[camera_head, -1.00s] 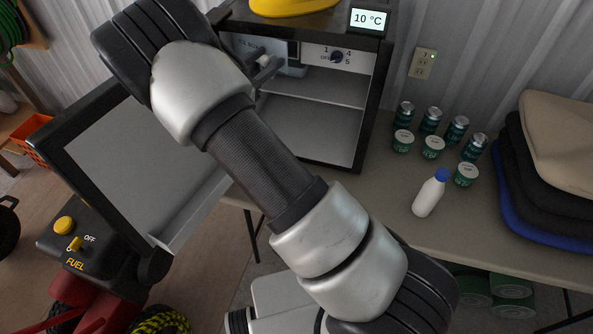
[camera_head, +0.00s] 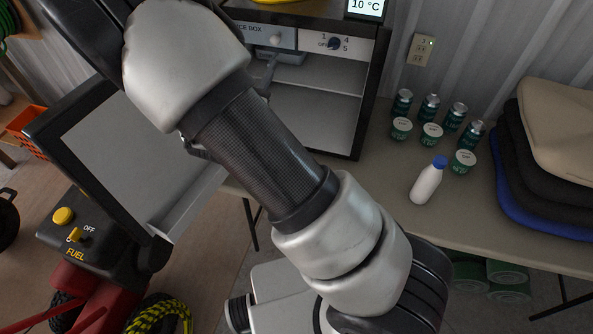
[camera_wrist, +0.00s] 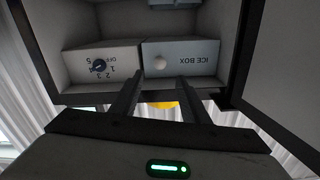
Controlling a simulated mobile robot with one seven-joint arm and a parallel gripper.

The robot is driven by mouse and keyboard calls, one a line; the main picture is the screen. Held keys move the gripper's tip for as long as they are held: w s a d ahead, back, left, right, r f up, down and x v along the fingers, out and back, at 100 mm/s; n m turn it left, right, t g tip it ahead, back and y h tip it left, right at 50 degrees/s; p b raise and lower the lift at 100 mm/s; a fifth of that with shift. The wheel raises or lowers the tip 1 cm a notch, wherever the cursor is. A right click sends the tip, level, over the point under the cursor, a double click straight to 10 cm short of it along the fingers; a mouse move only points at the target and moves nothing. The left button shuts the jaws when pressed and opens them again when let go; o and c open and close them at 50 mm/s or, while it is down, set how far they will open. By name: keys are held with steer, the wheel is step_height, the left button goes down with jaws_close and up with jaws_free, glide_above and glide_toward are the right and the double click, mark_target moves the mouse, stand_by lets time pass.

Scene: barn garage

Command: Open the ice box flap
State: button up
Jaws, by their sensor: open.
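The ice box flap (camera_head: 258,36) is a blue-grey panel marked ICE BOX at the top of the open fridge (camera_head: 366,100). A small round knob (camera_head: 275,41) sits on it. In the wrist view, which is upside down, the flap (camera_wrist: 198,57) looks shut, with its pale knob (camera_wrist: 160,63) facing me. My gripper (camera_wrist: 159,79) is open, its two dark fingers pointing at the flap on either side of the knob in the picture. I see no contact, and the gap in depth is unclear. In the head view my arm mostly hides the gripper.
A temperature dial (camera_head: 334,43) is right beside the flap. The open fridge door (camera_head: 130,150) stands at left, close to my arm. Cans (camera_head: 430,108), tubs (camera_head: 431,135) and a white bottle (camera_head: 427,182) stand on the table at right. The fridge's lower space looks empty.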

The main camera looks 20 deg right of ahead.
steer(key=s+a+f+n+g+y+b, duration=0.2)
steer(key=s+a+n+g+y+b, duration=0.2)
steer(key=s+a+y+b, duration=0.5)
steer(key=s+d+f+n+g+b, duration=0.1)
steer(key=s+d+b, duration=0.2)
steer(key=s, duration=0.3)
steer(key=s+d+f+n+g+y+b, duration=0.1)
steer(key=s+d+f+n+g+b, duration=0.1)
steer(key=s, duration=0.4)
steer(key=s+d+f+n+g+b, duration=0.1)
steer(key=s+d+b, duration=0.3)
steer(key=s+d, duration=0.1)
steer(key=shift+s+d+f+n+g+y, duration=0.2)
steer(key=shift+s+f+n+g+y, duration=0.15)
steer(key=shift+s, duration=0.5)
steer(key=shift+r, duration=0.1)
